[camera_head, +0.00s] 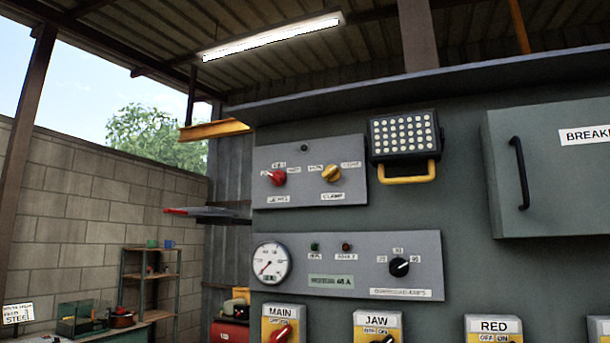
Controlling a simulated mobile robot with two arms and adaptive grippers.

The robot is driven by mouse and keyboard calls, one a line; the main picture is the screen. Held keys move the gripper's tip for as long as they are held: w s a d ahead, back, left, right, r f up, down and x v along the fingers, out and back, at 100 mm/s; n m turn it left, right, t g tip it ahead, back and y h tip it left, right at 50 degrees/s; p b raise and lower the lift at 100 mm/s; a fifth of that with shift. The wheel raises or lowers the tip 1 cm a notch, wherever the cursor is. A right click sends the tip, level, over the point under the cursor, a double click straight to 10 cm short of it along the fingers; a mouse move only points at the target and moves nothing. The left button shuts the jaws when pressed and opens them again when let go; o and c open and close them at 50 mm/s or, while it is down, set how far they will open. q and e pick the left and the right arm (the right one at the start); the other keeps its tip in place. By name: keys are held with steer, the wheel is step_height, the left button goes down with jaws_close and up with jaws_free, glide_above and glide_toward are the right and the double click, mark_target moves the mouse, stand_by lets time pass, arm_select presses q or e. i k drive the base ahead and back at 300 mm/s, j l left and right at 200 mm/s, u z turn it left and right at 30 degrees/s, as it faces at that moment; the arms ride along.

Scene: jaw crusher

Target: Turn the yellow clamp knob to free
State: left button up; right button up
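The yellow clamp knob (331,173) sits on the right half of the upper grey plate (310,191), above a white label that reads CLAMP (333,196). Small position labels stand at its upper left (315,167) and upper right (351,164); they are too small to read surely. I cannot tell which position the knob points to. A red knob (277,177) is on the same plate to its left. Neither of my grippers shows in the head view, and nothing touches the clamp knob.
A lamp with a yellow handle (407,180) juts out right of the plate. Below are a gauge (270,262) and a black selector (399,267). A cabinet door with a black handle (519,172) is at right. A dark, red-tipped object (210,214) sticks out left of the panel.

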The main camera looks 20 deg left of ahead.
mark_target(332, 173)
steer(key=i+l+u, duration=0.35)
steer(key=i, duration=0.3)
steer(key=i+l+u, duration=0.3)
steer(key=i+l, duration=0.2)
steer(key=i, duration=0.05)
